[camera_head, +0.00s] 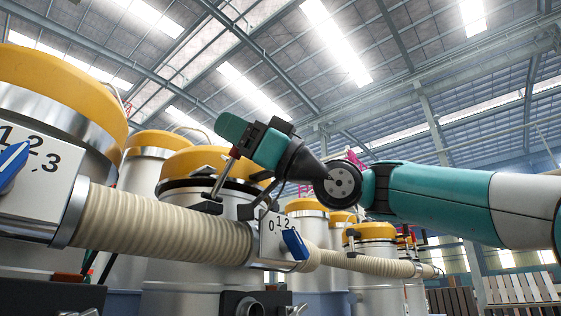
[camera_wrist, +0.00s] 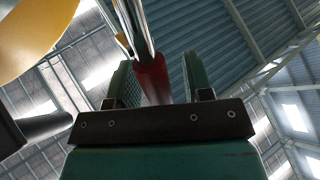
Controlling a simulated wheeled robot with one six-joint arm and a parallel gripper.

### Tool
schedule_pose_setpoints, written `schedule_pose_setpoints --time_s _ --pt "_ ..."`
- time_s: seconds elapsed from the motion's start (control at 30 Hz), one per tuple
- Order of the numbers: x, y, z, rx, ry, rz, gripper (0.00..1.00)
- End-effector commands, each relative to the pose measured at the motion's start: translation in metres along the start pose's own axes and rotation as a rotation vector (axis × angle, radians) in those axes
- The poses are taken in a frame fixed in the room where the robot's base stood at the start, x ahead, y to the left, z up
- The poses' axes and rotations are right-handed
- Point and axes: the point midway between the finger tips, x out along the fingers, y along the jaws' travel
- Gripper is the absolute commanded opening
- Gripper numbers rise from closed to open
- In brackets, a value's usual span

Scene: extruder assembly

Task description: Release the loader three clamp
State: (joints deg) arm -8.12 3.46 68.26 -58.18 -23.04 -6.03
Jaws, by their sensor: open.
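My gripper (camera_head: 232,138) is in the upper middle of the head view, beside the yellow-lidded loader (camera_head: 205,160). A clamp lever (camera_head: 224,178) with a red grip slants up from the loader's rim to my fingers. In the wrist view the red grip (camera_wrist: 152,82) lies between my two green fingers (camera_wrist: 158,85), with its metal shaft running up and away. The fingers stand open, with a gap beside the grip on the right; on the left I cannot tell whether a finger touches it. The clamp's latch end is partly hidden.
A ribbed hose (camera_head: 165,225) crosses below my gripper to a numbered valve plate (camera_head: 280,238) with a blue handle. A large yellow-lidded loader (camera_head: 60,85) stands close at the left. Smaller loaders (camera_head: 375,260) stand behind. The space above is free.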

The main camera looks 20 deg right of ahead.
Motion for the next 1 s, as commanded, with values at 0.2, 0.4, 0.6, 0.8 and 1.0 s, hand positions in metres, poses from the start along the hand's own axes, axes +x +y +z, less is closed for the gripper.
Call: schedule_pose_setpoints --time_s 0.2,0.4,0.6,0.8,1.0 --pt "-0.027 -0.001 0.004 -0.003 -0.001 0.004 0.46" --pt "-0.079 0.0 0.006 -0.006 -0.003 0.008 0.46" --pt "-0.131 0.0 0.005 -0.006 -0.003 0.008 0.46" --pt "-0.163 -0.001 0.006 -0.005 0.001 0.002 0.46" --pt "-0.173 -0.001 0.002 -0.004 0.002 0.001 0.46"
